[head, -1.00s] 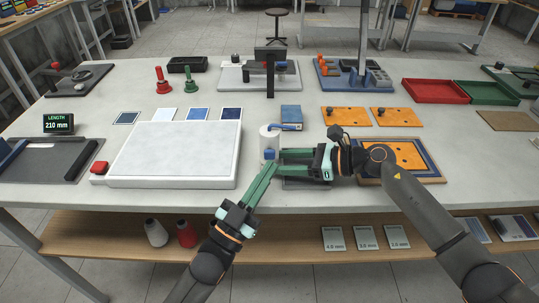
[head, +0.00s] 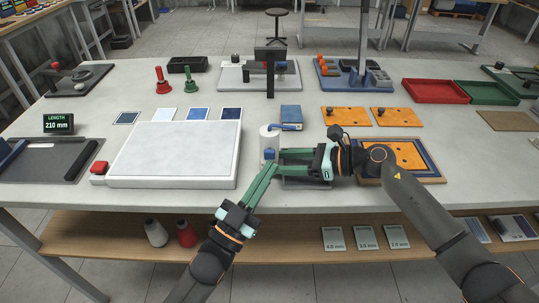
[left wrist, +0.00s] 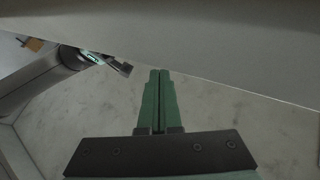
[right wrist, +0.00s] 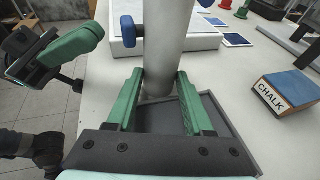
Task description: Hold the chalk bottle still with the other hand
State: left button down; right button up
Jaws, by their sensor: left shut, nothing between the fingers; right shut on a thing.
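The chalk bottle is the white cylinder (head: 269,138) with blue parts, upright near the table's front edge; its grey-white side fills the top middle of the right wrist view (right wrist: 167,40). My right gripper (head: 281,155) comes in from the right and is shut on its lower part, with one green finger on each side in the right wrist view (right wrist: 160,86). My left gripper (head: 273,168) is shut and empty, its fingertips just in front of the bottle in the head view; I cannot tell whether they touch it. Its closed fingers (left wrist: 159,75) show nothing between them.
A blue block labelled CHALK (right wrist: 276,92) stands behind the bottle. A large white slab (head: 175,155) lies to the left, with a red button (head: 100,168). An orange board (head: 408,155) lies right, partly behind my right arm. A dark tray (right wrist: 215,110) lies below the right gripper.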

dwell(0.3)
pick_arm(q)
jog(key=shift+w, duration=0.4)
jog(key=shift+w, duration=0.55)
dwell(0.6)
dwell(0.3)
jog(key=shift+s, duration=0.95)
jog(key=shift+s, duration=2.55)
